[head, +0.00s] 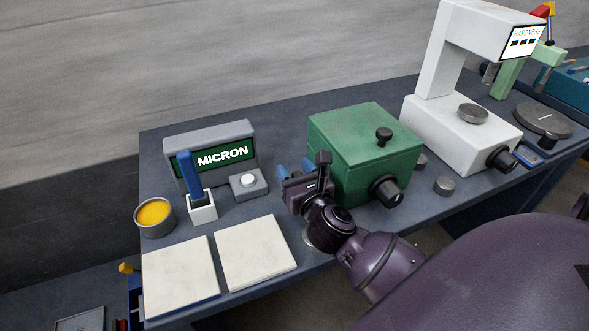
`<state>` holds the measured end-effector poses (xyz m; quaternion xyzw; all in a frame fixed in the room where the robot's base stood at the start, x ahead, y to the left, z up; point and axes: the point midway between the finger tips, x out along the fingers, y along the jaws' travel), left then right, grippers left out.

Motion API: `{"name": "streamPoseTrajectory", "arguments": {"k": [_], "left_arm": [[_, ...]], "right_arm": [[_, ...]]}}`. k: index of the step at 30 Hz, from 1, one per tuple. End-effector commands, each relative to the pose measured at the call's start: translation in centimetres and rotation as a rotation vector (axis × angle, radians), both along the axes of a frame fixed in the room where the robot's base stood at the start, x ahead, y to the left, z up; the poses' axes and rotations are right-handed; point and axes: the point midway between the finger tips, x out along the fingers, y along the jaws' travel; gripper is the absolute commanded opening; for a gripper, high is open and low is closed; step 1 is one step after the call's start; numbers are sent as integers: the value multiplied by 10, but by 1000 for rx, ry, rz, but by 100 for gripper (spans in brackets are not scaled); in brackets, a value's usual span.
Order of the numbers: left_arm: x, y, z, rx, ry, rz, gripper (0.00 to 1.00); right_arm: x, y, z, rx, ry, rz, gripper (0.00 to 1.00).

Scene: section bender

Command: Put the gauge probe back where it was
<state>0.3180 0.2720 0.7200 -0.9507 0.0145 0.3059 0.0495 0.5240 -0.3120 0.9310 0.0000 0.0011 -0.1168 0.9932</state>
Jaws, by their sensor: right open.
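The gauge probe (192,178), a blue bar, stands nearly upright with its lower end in a small white block holder (202,208). The holder is in front of the grey gauge display marked MICRON (226,154). My right gripper (296,168) is open, with two blue fingers apart and nothing visible between them. It is well to the right of the probe, beside the green box, and apart from the probe. The probe's lower end is hidden inside the holder. My left gripper is not in view.
A grey button box (249,183) lies between probe and gripper. A yellow-filled cup (154,214) is at left, with two pale plates (181,277) in front. The green box (362,140) stands close right of my gripper; the white hardness tester (455,125) is farther right.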

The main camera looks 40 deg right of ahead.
Motion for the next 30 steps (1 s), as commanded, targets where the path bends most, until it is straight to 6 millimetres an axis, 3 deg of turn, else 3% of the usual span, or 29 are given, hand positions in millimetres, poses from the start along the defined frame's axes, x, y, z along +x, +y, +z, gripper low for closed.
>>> {"name": "streamPoseTrajectory", "arguments": {"k": [18, 30], "left_arm": [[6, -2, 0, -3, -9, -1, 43], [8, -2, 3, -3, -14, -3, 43]], "right_arm": [[-94, 22, -2, 1, 4, -1, 51], [-110, 26, 0, 0, 0, 0, 51]]}}
